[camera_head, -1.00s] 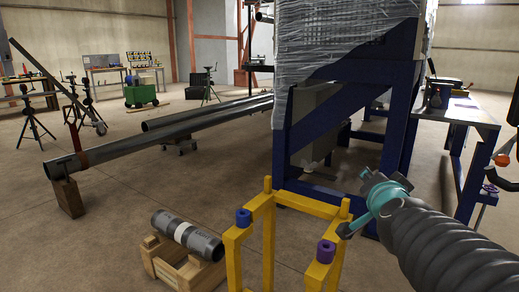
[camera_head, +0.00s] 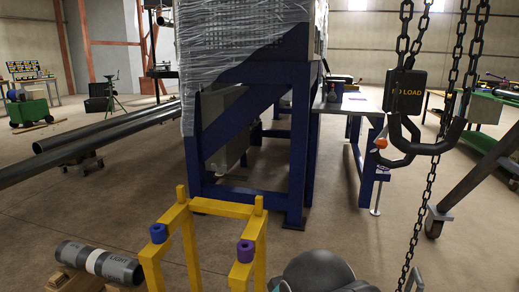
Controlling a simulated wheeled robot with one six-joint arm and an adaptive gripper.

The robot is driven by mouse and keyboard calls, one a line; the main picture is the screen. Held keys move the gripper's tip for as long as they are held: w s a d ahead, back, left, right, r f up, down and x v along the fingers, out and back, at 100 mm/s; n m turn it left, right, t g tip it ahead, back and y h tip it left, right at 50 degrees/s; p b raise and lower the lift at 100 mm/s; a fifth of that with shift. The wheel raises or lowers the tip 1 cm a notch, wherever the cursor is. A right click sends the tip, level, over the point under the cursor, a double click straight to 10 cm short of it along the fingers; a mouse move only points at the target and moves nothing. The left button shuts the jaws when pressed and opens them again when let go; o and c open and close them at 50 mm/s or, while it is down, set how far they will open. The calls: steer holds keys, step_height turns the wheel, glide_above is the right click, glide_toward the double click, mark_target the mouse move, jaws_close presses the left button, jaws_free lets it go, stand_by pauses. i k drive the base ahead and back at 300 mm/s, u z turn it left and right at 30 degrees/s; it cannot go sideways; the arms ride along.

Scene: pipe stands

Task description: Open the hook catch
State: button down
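A dark hook (camera_head: 436,147) hangs from chains at the right of the head view, with its curved lower part low and its sides rising towards the chains. A small orange piece (camera_head: 381,143) sits at its left side; it may be the catch, and I cannot tell whether it is open or shut. A rounded grey part of my arm shows at the bottom edge, below and left of the hook. My gripper's fingertips are not visible.
A grey pipe (camera_head: 98,262) lies bottom left. A blue frame (camera_head: 300,150) stands behind. A loose chain (camera_head: 423,215) hangs low on the right.

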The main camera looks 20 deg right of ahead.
mark_target(381, 141)
steer(key=z, duration=0.05)
steer(key=k, duration=1.1)
steer(key=u, duration=0.4)
steer(key=i, duration=0.6)
steer(key=z, duration=0.45)
